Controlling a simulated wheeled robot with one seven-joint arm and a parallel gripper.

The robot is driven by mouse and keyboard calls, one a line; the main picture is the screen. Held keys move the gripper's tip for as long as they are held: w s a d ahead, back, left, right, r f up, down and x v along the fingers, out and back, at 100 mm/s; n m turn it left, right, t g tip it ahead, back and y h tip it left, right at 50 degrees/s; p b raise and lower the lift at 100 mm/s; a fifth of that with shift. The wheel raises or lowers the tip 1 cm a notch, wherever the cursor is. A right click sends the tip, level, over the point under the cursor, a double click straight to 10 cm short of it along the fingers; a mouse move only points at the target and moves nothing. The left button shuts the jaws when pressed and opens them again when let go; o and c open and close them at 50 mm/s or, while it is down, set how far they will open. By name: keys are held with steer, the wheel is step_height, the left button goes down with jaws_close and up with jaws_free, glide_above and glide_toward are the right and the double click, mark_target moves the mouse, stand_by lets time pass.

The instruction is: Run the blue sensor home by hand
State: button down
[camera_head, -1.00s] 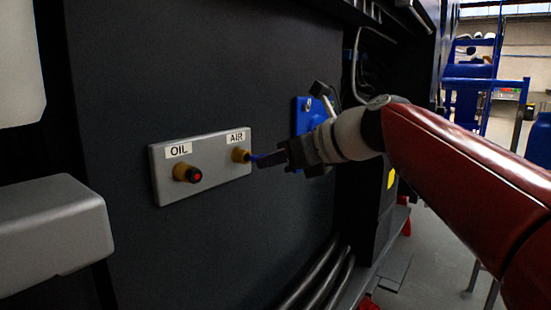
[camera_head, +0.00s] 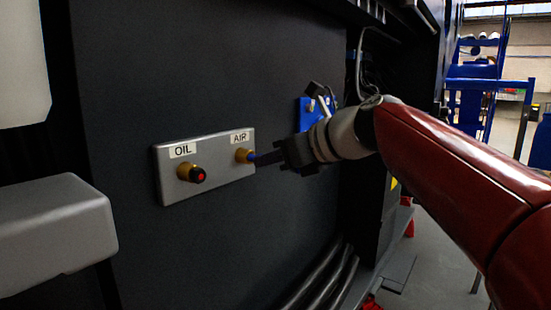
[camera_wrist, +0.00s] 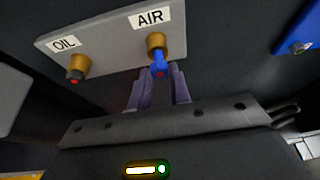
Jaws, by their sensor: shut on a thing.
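The blue sensor (camera_head: 252,156) is at the mouth of the brass AIR port (camera_head: 241,154), in line with it. In the wrist view the blue sensor (camera_wrist: 158,60) meets the AIR port (camera_wrist: 156,41), with a red spot at its near end. How deep it sits is hidden. My gripper (camera_head: 268,158) is shut on the sensor, its fingers on either side. It comes in from the right, close to the port, and also shows in the wrist view (camera_wrist: 160,78).
The grey plate (camera_head: 216,178) also carries the brass OIL port (camera_head: 184,171), filled by a black, red-ended part (camera_head: 198,175). A blue bracket (camera_head: 305,116) is behind my wrist. A grey block (camera_head: 55,230) juts out at the left. Dark hoses (camera_head: 320,280) run below.

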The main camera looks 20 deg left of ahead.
steer(key=shift+w+a, duration=0.25)
steer(key=shift+a, duration=0.45)
steer(key=shift+d, duration=0.15)
stand_by(0.3)
stand_by(0.5)
steer(key=m+g, duration=0.1)
steer(key=m, duration=0.1)
steer(key=m+g+y, duration=0.1)
steer(key=m, duration=0.1)
steer(key=shift+w+g, duration=0.2)
steer(key=shift+g, duration=0.1)
steer(key=c, duration=1.2)
jaws_free()
steer(key=shift+c, duration=1.3)
